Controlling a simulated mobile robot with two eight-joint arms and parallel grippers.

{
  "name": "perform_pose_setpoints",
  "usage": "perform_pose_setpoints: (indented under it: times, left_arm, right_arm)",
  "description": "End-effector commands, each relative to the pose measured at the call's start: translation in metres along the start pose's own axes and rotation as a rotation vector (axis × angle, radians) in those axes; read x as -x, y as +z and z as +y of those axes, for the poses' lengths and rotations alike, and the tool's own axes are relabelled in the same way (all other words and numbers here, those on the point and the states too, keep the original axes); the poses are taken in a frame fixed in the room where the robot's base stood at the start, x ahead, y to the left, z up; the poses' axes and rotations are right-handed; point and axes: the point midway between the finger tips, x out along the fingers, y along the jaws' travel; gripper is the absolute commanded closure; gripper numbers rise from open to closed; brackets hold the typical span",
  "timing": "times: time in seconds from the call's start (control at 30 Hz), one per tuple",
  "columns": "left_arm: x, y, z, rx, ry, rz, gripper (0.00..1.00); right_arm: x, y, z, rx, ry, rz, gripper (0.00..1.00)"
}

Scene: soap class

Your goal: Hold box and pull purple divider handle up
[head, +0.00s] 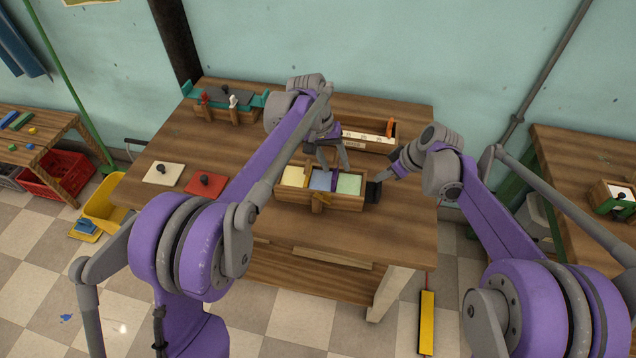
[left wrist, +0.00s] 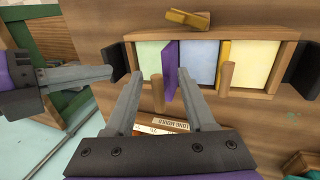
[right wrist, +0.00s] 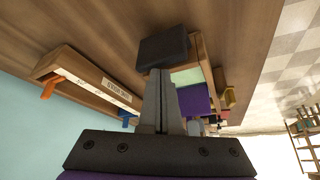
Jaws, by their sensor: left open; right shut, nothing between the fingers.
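The wooden box (head: 322,202) stands on the table's middle, with yellow, blue and green sections. In the left wrist view the purple divider (left wrist: 170,68) stands between the green and blue sections; a wooden peg (left wrist: 157,92) shows at it. My left gripper (head: 333,168) is open above the box; in its wrist view its fingers (left wrist: 160,98) lie on either side of the peg, apart from it. My right gripper (head: 383,178) is shut and empty at a black block (head: 373,191) on the box's right end. Its fingertips (right wrist: 161,76) reach that block (right wrist: 164,48); contact is unclear.
A yellow divider (left wrist: 224,62) with another peg (left wrist: 227,80) stands in the box. A long labelled wooden tray (head: 365,138) lies behind. A white board (head: 164,173) and a red board (head: 205,184) lie left. A wooden rack (head: 228,113) stands back left.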

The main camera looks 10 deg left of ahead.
Motion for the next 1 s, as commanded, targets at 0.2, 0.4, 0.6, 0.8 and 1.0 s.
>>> perform_pose_setpoints:
  times: [0.2,0.4,0.6,0.8,1.0]
  left_arm:
    - [0.011,0.000,0.003,0.000,-0.001,0.000,0.45]
    - [0.027,0.000,0.008,0.000,-0.001,0.000,0.45]
    - [0.042,0.000,0.013,0.000,-0.001,0.000,0.45]
    - [0.057,0.000,0.018,0.000,-0.001,0.000,0.45]
    - [0.066,0.000,0.020,0.000,-0.001,0.000,0.45]
  right_arm:
    - [0.000,0.000,0.000,0.000,0.000,0.000,1.00]
    - [0.000,0.000,0.000,0.000,0.000,0.000,1.00]
    - [0.000,0.000,0.000,0.000,0.000,0.000,1.00]
    - [0.000,0.000,0.000,0.000,0.000,0.000,1.00]
    - [0.000,0.000,0.000,0.000,0.000,0.000,1.00]
